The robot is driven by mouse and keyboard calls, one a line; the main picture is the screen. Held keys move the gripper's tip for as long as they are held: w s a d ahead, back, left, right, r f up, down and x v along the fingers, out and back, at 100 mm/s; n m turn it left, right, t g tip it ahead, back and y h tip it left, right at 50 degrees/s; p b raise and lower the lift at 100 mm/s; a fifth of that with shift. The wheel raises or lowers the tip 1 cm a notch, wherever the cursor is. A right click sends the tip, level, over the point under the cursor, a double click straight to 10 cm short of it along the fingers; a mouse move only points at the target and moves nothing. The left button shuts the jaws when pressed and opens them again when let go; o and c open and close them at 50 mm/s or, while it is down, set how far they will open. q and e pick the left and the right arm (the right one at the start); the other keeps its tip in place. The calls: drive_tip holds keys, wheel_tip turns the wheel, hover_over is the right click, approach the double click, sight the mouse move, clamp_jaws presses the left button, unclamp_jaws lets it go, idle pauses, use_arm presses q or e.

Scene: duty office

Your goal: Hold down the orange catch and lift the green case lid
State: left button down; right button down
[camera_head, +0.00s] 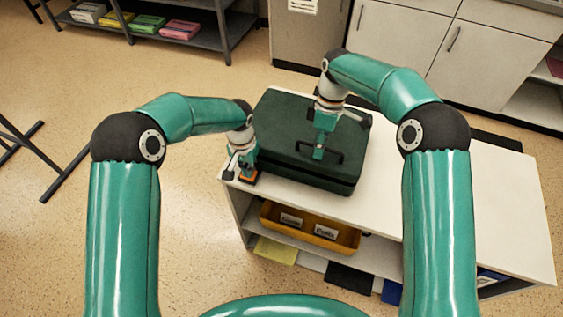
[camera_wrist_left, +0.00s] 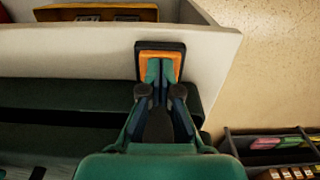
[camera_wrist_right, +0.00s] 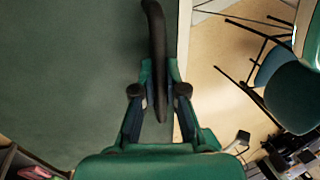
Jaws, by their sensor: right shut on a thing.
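The dark green case stands on the white bench top (camera_head: 460,195). Its lid (camera_head: 280,125) looks level over the base (camera_head: 305,178), with a dark seam between them. The orange catch (camera_head: 250,180) sits on a dark plate at the bench's front left corner, beside the case; it also shows in the left wrist view (camera_wrist_left: 147,56). My left gripper (camera_head: 245,170) has its fingers together, pointing down on the catch, apparently touching it. My right gripper (camera_head: 319,153) is shut on the black lid handle (camera_wrist_right: 154,25), over the lid. Its fingers partly hide the handle.
A yellow tray (camera_head: 345,245) with labelled items is on the shelf under the bench top. The bench top is clear to the right. Grey-white cabinets (camera_head: 395,45) stand behind. A dark rack (camera_head: 190,45) with coloured stacks is at the back left.

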drive_tip(key=shift+w+r, duration=0.15)
drive_tip(key=shift+w+d+r, duration=0.15)
drive_tip(key=shift+w+r, duration=0.1)
drive_tip(key=shift+r, duration=0.35)
use_arm(q)
drive_tip(key=shift+r, duration=0.1)
idle(0.6)
drive_tip(key=shift+r, duration=3.4)
drive_tip(key=s+a, duration=0.3)
drive_tip(key=s, duration=0.4)
drive_tip(key=shift+s, duration=0.2)
